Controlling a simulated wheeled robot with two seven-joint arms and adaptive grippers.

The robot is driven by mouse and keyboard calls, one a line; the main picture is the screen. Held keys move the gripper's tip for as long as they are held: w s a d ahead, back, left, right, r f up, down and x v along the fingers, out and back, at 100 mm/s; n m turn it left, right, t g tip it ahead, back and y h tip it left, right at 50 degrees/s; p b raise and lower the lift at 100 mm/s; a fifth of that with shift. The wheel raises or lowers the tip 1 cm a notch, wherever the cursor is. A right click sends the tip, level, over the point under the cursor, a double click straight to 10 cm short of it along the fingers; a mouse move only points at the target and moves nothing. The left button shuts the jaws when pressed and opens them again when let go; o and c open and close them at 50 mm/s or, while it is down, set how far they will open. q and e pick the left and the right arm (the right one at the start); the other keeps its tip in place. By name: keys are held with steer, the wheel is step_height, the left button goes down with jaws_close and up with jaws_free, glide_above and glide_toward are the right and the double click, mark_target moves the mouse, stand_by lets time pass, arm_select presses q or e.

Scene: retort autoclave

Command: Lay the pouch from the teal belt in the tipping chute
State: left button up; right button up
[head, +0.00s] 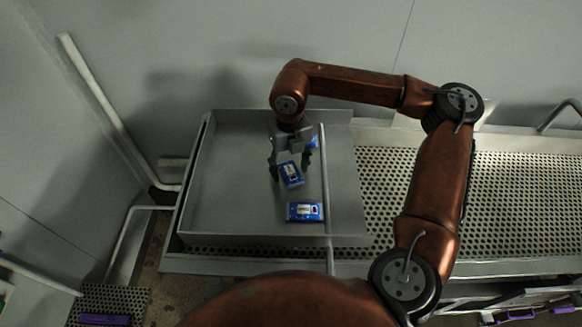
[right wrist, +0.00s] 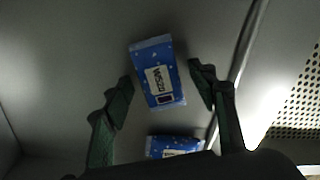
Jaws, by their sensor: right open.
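The grey shallow tray, which looks like the tipping chute (head: 225,215), holds blue pouches. My right gripper (head: 291,174) is open inside its walls. One blue pouch with a white label (head: 291,174) is between and below the fingertips. In the right wrist view this pouch (right wrist: 158,78) shows gaps to both fingers; I cannot tell whether it touches the floor. A second pouch (head: 304,211) lies flat nearer the front. A blue bit of another (head: 313,141) shows behind the gripper. A pouch (right wrist: 172,146) is partly hidden at the wrist view's bottom. No teal belt shows. My left gripper is out of view.
A thin pale rail (head: 327,190) runs along the tray's right side. A perforated metal deck (head: 520,195) extends to the right, mostly bare. White pipes (head: 105,95) stand at the left wall. The left part of the tray is clear.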

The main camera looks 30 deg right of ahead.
mark_target(290, 170)
steer(key=shift+r, duration=0.6)
step_height(290, 170, up, 11)
steer(key=b, duration=0.2)
